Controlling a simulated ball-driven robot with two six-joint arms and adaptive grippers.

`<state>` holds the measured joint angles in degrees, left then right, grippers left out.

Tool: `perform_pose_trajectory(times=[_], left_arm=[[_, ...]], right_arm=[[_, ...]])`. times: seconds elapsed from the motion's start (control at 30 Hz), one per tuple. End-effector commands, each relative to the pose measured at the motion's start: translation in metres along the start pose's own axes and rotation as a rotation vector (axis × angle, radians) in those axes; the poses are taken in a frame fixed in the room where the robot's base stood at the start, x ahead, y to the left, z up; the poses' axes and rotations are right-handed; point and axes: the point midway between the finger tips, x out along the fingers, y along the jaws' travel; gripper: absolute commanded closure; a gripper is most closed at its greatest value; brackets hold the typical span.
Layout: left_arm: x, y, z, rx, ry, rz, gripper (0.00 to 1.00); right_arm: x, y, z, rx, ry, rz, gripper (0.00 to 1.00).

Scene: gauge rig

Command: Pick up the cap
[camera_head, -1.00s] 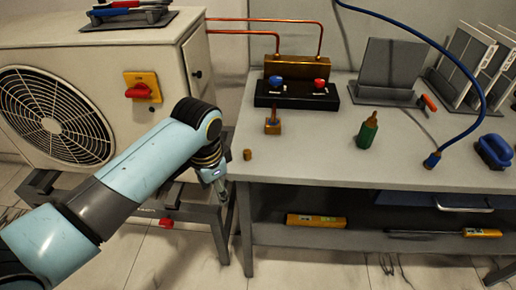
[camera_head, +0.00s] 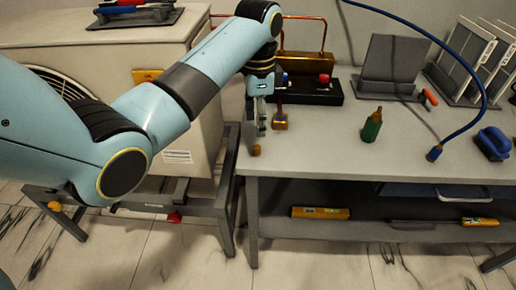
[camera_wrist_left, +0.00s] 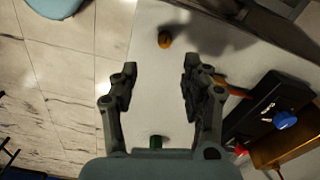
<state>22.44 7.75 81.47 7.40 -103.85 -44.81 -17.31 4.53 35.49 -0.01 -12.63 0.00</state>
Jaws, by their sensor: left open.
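The cap, a small brass-brown cylinder (camera_head: 256,150), stands on the grey bench top near its left front corner. In the left wrist view the cap (camera_wrist_left: 165,41) lies just beyond the fingertips, roughly in line with the gap between them. My left gripper (camera_head: 258,132) is open and empty, fingers pointing down, just behind the cap in the head view and apart from it. Its two spread fingers show in the left wrist view (camera_wrist_left: 160,66). My right gripper is in neither view.
A brass fitting (camera_head: 280,122) stands close right of my left gripper. Behind it is a black manifold (camera_head: 310,97) with blue and red knobs. A green bottle (camera_head: 372,126), a blue hose (camera_head: 477,110) and a grey stand (camera_head: 388,70) are farther right. The bench front is clear.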

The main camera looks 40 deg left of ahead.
Motion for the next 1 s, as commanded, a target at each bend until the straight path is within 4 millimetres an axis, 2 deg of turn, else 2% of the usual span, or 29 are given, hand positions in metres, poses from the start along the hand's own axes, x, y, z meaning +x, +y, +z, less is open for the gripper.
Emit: perform_pose_trajectory(times=[0.1, 0.37, 0.6, 0.9, 1.0], left_arm=[[0.022, 0.0, 0.001, -0.001, -0.002, 0.002, 0.53], [0.046, -0.002, 0.001, -0.001, -0.001, 0.0, 0.53], [0.083, -0.007, 0.002, -0.002, -0.001, 0.001, 0.53], [0.089, -0.007, 0.002, -0.002, 0.001, -0.001, 0.53], [0.088, -0.007, 0.002, -0.002, 0.001, -0.001, 0.64]], right_arm=[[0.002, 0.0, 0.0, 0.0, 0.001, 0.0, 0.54], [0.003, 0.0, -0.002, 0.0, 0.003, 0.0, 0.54], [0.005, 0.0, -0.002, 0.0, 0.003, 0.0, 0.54], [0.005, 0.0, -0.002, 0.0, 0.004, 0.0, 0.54], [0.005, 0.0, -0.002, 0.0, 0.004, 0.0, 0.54]])
